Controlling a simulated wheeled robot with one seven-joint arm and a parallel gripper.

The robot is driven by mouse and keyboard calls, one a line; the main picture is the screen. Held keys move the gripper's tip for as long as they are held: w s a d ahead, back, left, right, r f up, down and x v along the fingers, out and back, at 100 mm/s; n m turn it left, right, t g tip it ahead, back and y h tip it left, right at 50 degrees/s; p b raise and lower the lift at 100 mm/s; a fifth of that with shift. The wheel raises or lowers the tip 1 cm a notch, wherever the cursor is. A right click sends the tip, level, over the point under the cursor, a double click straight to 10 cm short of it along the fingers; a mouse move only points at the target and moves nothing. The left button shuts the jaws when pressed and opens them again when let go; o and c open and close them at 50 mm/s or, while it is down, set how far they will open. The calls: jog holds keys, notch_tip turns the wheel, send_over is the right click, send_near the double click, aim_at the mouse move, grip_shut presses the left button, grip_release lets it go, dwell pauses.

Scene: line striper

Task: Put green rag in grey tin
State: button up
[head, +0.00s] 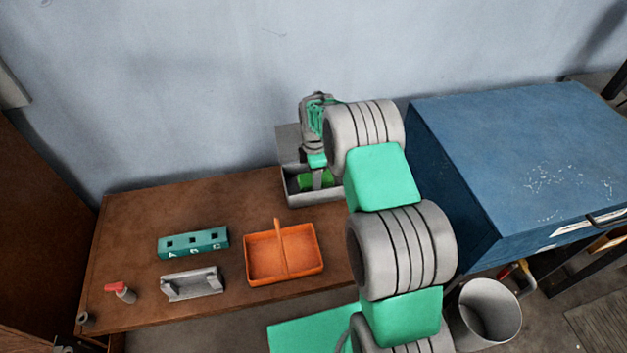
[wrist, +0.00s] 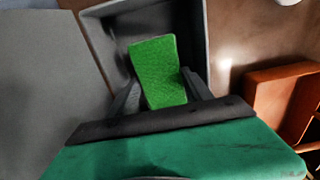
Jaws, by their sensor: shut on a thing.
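The green rag (wrist: 158,72) is between the two fingers of my gripper (wrist: 161,94) in the wrist view. My gripper is shut on it. The rag is over or inside the open grey tin (wrist: 206,45); I cannot tell whether it touches the tin's floor. In the head view, the grey tin (head: 297,199) stands at the back of the brown bench with its lid raised behind it. The green rag (head: 306,183) shows within its rim, below my gripper (head: 318,184), which partly hides it. My arm hides the tin's right end.
An orange basket (head: 262,264) with a handle stands in front of the tin. A teal lettered block (head: 193,243), a grey holder (head: 192,284) and a red-topped bottle (head: 121,292) are to the left. A blue cabinet (head: 510,170) rises at the right.

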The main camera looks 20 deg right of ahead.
jog(key=shift+f, duration=1.45)
jog(key=o, duration=1.1)
jog(key=shift+c, duration=0.2)
jog(key=shift+r, duration=0.1)
jog(key=s+a+r+m+t+b, duration=0.1)
jog(key=s+r+m, duration=0.2)
jog(key=r, duration=0.8)
jog(key=s+r+m+b, duration=0.15)
jog(key=s+r, duration=0.25)
jog(key=r, duration=0.6)
jog(key=s+a+r+m+t, duration=0.2)
jog(key=s+r+m, duration=0.1)
jog(key=s+m, duration=1)
jog(key=s, duration=0.6)
jog(key=shift+s+a+r+p, duration=0.2)
jog(key=shift+s+a+p, duration=0.05)
jog(key=shift+s+p, duration=0.1)
